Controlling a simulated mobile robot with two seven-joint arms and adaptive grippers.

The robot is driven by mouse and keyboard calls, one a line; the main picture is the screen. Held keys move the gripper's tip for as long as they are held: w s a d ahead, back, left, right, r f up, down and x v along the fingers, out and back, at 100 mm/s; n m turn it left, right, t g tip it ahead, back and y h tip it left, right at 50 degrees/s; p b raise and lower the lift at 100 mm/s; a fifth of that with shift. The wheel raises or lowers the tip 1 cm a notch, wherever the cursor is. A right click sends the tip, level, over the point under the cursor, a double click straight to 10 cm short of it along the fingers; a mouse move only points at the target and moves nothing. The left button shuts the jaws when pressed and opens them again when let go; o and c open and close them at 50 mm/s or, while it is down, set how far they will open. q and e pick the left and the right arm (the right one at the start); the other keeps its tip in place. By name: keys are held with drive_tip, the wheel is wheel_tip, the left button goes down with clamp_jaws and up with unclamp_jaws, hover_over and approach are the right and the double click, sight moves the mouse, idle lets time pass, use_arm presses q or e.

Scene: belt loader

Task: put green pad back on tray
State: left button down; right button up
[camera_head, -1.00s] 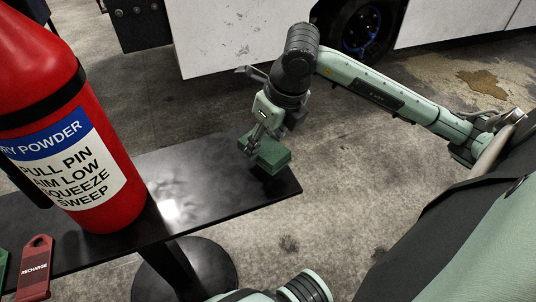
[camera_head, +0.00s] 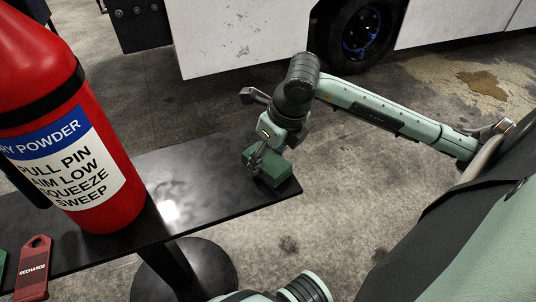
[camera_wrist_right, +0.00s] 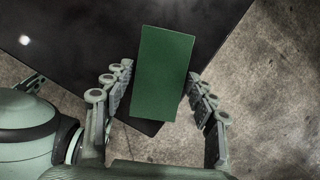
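The green pad (camera_head: 280,169) is a small block at the right end of the flat black tray-like surface (camera_head: 200,185) and appears to rest on it. In the right wrist view the pad (camera_wrist_right: 163,72) lies between the two fingers, with a narrow gap on each side, over the dark surface (camera_wrist_right: 75,60). My right gripper (camera_head: 262,163) is at the pad, its fingers spread around it, and partly covers its left side. It also shows in the wrist view (camera_wrist_right: 159,72). My left gripper is not in view.
A red fire extinguisher (camera_head: 70,120) stands on the left of the black surface. A red "RECHARGE" tag (camera_head: 34,268) lies in front of it. A white vehicle (camera_head: 240,35) stands behind on the concrete floor. The surface between extinguisher and pad is clear.

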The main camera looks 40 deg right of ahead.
drive_tip(key=shift+o, duration=0.9)
drive_tip(key=shift+r, duration=0.1)
drive_tip(key=shift+r, duration=0.25)
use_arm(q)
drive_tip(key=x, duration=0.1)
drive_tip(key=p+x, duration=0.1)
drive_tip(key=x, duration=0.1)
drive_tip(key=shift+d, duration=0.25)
use_arm(e)
drive_tip(key=v, duration=1.1)
drive_tip(key=shift+r, duration=0.3)
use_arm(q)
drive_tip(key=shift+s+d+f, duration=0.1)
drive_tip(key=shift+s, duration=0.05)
use_arm(e)
drive_tip(key=shift+s, duration=0.15)
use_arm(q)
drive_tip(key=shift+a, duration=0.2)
